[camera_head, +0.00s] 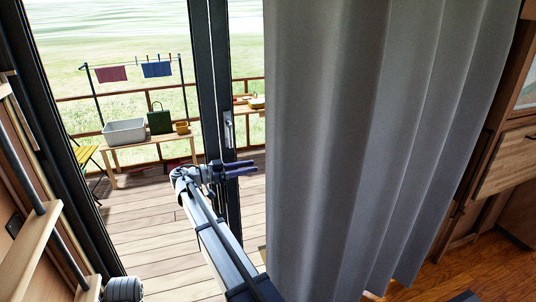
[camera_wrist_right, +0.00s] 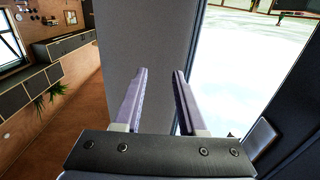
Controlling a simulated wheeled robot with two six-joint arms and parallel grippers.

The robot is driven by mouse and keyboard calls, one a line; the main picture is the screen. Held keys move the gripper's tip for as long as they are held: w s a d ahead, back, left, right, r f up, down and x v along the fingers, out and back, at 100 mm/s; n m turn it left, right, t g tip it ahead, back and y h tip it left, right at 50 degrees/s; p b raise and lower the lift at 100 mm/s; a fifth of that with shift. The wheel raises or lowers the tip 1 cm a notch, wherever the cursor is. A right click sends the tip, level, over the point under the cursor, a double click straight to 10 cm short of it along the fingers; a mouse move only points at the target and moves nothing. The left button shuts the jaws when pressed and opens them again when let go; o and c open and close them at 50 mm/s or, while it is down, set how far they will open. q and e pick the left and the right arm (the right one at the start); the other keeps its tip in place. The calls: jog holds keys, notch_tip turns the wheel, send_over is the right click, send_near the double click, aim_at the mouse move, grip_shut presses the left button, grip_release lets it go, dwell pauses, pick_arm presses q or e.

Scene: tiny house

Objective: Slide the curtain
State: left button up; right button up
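The grey curtain (camera_head: 375,140) hangs in tall folds over the right part of the glass door opening. Its left edge hangs just right of the dark door frame. My right gripper (camera_head: 246,168) is in front of the frame, with its fingers pointing right toward that edge, a small gap short of it. In the right wrist view, the two fingers (camera_wrist_right: 160,72) are apart, and the curtain (camera_wrist_right: 140,35) shows beyond and between them. Nothing is held between the fingers. My left gripper is not in view.
The dark door frame (camera_head: 206,80) with its handle (camera_head: 229,130) stands close behind my right gripper. Outside, a bench (camera_head: 150,146) with containers stands on the deck. Wooden cabinets (camera_head: 508,160) are at the right, and a wooden ladder-like rail (camera_head: 28,250) is at the left.

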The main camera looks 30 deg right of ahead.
aim_at(269, 163)
jog(key=shift+x, duration=3.95)
jog(key=shift+f, duration=0.1)
jog(key=shift+c, duration=0.2)
grip_shut()
